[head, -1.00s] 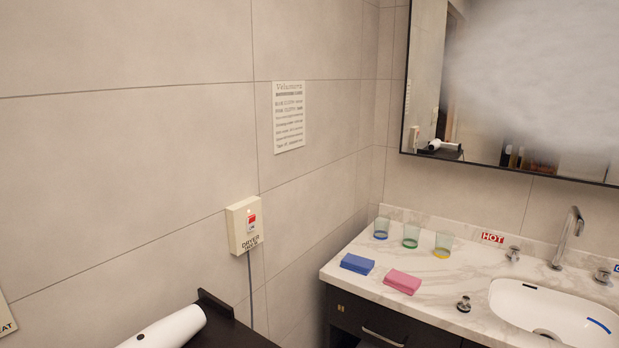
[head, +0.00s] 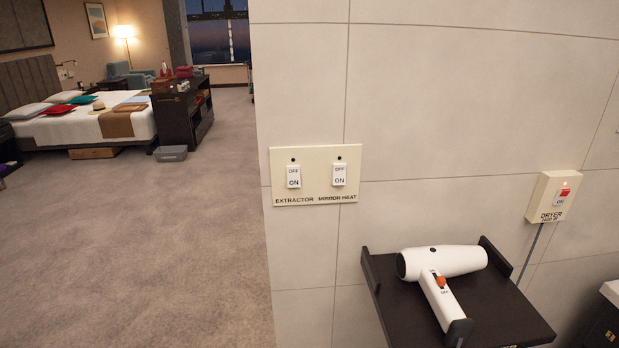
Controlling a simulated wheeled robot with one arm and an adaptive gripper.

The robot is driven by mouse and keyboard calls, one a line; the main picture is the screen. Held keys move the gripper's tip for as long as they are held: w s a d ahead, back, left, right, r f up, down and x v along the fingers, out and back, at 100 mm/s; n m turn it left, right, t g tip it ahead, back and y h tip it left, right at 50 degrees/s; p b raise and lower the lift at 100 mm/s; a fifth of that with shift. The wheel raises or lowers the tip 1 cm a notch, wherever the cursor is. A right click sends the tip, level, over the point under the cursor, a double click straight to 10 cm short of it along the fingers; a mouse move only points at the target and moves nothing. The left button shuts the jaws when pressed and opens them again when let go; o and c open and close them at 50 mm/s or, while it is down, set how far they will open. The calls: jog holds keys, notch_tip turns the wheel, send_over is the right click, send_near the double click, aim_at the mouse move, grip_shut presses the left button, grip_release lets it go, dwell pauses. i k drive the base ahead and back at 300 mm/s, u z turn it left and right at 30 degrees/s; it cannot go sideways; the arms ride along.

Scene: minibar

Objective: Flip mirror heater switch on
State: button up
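A cream switch plate (head: 316,184) is on the tiled wall, near the wall's left edge in the head view. It carries two white rocker switches. The right one, labelled MIRROR HEAT, is the mirror heater switch (head: 339,175). The left one is the extractor switch (head: 293,177). Both are marked OFF at the top and ON at the bottom, and a small dark dot sits above each. I cannot tell for sure which way the rockers are tilted. My gripper is not in view.
A dark shelf (head: 500,301) below and right of the plate holds a white hair dryer (head: 440,262). A dryer switch box (head: 553,197) is on the wall at the right. Left of the wall's edge, open carpet (head: 140,250) leads to a bed (head: 85,122) and a dark cabinet (head: 185,118).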

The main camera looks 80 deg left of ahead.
aim_at(339, 169)
jog(key=u, duration=2.7)
jog(key=k, duration=1.35)
jog(key=u, duration=0.7)
jog(key=i, duration=1.7)
jog(key=z, duration=0.5)
